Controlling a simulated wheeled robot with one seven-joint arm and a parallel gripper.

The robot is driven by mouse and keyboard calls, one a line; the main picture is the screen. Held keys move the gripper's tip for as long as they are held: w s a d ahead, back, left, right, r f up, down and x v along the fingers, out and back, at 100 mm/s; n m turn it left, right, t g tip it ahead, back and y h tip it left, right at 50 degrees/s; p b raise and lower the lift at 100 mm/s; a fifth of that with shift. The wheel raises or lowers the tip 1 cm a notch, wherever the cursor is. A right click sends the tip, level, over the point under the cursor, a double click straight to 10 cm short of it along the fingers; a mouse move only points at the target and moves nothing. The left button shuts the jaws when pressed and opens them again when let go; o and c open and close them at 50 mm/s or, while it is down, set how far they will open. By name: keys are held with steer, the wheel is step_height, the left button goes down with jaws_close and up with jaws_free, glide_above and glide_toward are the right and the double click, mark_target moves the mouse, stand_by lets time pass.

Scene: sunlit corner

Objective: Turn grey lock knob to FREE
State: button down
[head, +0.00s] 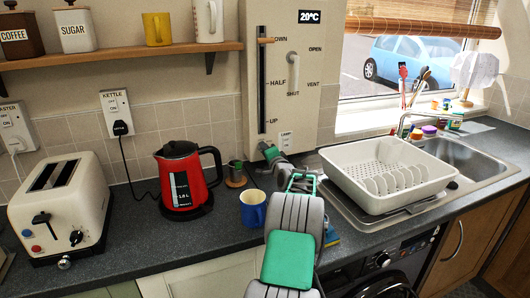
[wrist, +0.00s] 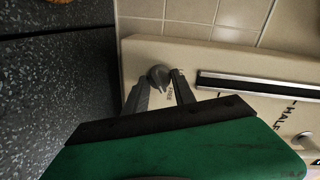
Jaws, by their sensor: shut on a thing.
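The grey lock knob (wrist: 159,74) sits near the lower end of the cream wall panel (head: 322,115), which also shows in the wrist view (wrist: 150,48). My gripper (wrist: 161,84) has one finger on each side of the knob and is shut on it. In the head view my gripper (head: 270,152) reaches the panel's bottom left corner and hides most of the knob. A small white label (head: 286,140) is just right of it. Small lettering beside the knob in the wrist view is too small to read surely. I cannot tell which way the knob points.
The panel has a slider (head: 265,41) and a pale handle (head: 292,73) near SHUT. Below are a red kettle (head: 182,180), blue mug (head: 253,208), small dark cup (head: 236,174) and toaster (head: 60,207). A white dish rack (head: 352,192) stands right, by the sink.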

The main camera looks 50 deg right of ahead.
steer(key=c, duration=1)
jaws_free()
steer(key=shift+c, duration=0.2)
steer(key=b+v, duration=0.1)
steer(key=v, duration=0.6)
steer(key=shift+s+a, duration=0.2)
steer(key=shift+s, duration=0.15)
steer(key=shift+r, duration=0.1)
